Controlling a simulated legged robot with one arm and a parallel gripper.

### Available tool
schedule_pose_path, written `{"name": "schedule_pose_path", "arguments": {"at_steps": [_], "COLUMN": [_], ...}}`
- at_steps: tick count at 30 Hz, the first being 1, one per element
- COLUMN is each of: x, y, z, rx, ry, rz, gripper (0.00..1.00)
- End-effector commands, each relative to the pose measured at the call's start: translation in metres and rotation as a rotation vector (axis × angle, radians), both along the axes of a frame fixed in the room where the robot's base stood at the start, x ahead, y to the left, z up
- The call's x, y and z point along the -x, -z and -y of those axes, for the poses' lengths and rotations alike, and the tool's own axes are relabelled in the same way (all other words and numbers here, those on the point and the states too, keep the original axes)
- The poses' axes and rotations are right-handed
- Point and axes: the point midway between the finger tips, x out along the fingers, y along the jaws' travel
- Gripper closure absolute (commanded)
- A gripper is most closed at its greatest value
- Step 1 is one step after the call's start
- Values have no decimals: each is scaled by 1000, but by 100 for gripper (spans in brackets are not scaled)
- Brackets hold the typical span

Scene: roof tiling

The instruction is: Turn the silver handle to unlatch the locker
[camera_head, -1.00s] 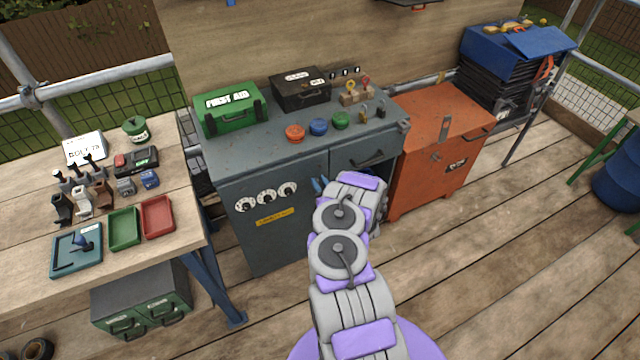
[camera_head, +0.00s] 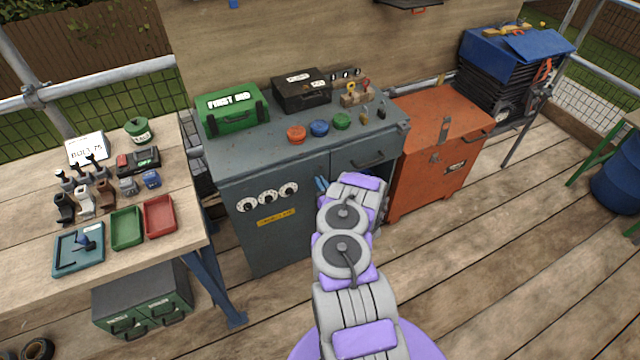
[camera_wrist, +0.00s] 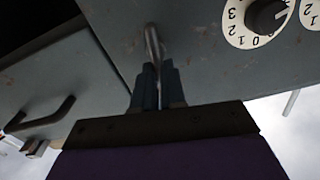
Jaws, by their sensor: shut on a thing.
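The locker (camera_head: 285,238) is a grey-blue metal cabinet with three white dials (camera_head: 267,197) and a yellow label on its door. In the wrist view, the silver handle (camera_wrist: 152,42) is a thin bar on the door's face, near the seam with the neighbouring panel. My gripper (camera_wrist: 157,72) has its two dark blue fingers shut on the handle's end. In the head view, only a bit of the blue fingers of my gripper (camera_head: 321,185) shows at the door's right edge. My arm hides the handle there.
A drawer with a dark pull (camera_head: 368,160) sits right of the door. An orange chest (camera_head: 432,165) stands close on the right. A wooden workbench (camera_head: 120,258) with trays is on the left. Open plank floor lies in front.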

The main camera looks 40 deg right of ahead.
Motion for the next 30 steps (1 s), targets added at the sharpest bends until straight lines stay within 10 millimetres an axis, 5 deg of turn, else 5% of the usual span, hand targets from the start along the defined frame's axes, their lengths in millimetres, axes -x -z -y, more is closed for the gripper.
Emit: {"name": "schedule_pose_path", "arguments": {"at_steps": [30], "x": [7], "y": [20], "z": [14], "rx": [-928], "ry": [2], "rz": [206], "gripper": [100]}}
